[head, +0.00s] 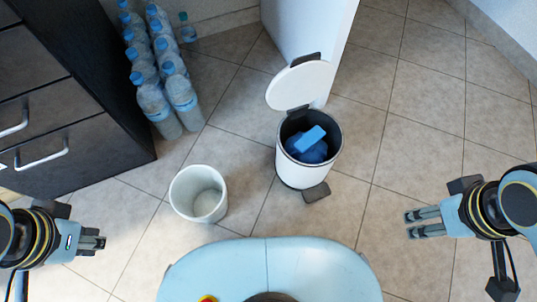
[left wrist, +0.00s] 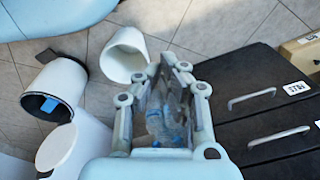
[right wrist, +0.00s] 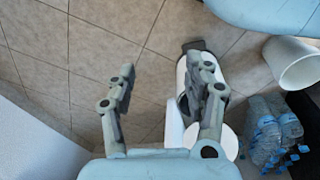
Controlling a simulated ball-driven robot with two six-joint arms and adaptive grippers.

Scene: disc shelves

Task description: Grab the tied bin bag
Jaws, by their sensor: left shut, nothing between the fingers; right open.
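The blue bin bag (head: 316,154), with a lighter blue piece (head: 310,139) on top, sits inside the white pedal bin (head: 290,172). The bin stands upright with its round white lid (head: 300,86) raised. The blue also shows inside the bin in the left wrist view (left wrist: 48,104). My left gripper (head: 102,240) is shut and empty at the left, well apart from the bin. My right gripper (head: 408,224) is open and empty, to the right of the bin and apart from it. In the right wrist view a finger partly hides the bin.
A smaller open white bucket (head: 179,200) stands left of the pedal bin. Several water bottles (head: 160,70) stand beside a dark drawer unit (head: 95,130). A white panel (head: 305,30) rises behind the bin. The tiled floor (head: 420,120) at right is clear.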

